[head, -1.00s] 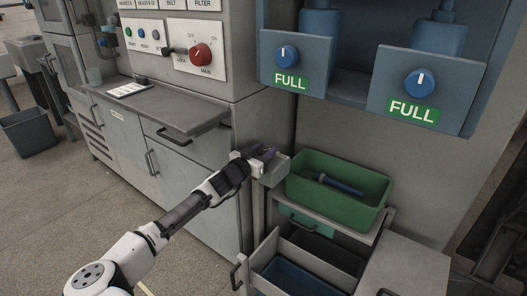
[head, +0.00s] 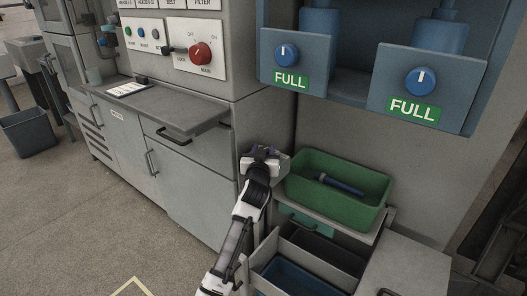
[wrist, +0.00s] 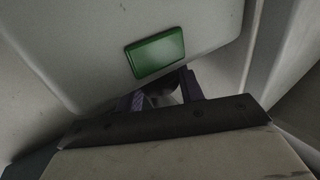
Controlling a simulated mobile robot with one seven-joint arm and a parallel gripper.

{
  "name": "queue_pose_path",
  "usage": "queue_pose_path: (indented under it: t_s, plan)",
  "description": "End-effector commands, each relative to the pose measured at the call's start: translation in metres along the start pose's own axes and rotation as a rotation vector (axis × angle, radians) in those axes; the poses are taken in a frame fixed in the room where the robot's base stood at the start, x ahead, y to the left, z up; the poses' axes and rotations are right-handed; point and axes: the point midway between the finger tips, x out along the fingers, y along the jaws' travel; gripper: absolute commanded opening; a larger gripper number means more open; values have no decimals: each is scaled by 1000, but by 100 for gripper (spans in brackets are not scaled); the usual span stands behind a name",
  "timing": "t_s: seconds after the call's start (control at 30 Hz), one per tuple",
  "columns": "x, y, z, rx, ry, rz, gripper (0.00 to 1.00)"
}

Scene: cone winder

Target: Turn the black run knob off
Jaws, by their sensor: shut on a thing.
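A pale grey box (head: 276,166) stands out from the machine's side, left of the green tray. My gripper (head: 262,153) is at this box, with my forearm reaching up to it from below. In the wrist view, the box face (wrist: 80,45) carries a blank-looking green plate (wrist: 156,53). My gripper (wrist: 165,92) has its purple fingers just below that plate. They are shut on a dark piece between them, which looks like the black run knob (wrist: 164,99). The knob is mostly hidden by the fingers and gripper body, so I cannot tell its setting.
A green tray (head: 378,215) holding a dark blue tool stands close right of the gripper, above open drawers. A panel with a red main switch (head: 200,54) is upper left. Blue dials (head: 420,82) marked FULL hang upper right.

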Motion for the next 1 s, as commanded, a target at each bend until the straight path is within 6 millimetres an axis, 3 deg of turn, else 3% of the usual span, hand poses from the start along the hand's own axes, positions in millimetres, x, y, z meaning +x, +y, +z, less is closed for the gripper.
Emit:
queue_pose_path:
  t_s: [0.5,1.0]
  plan:
    - [1,1,2,-1,-2,-240,15]
    - [1,-1,-1,0,1,-277,15]
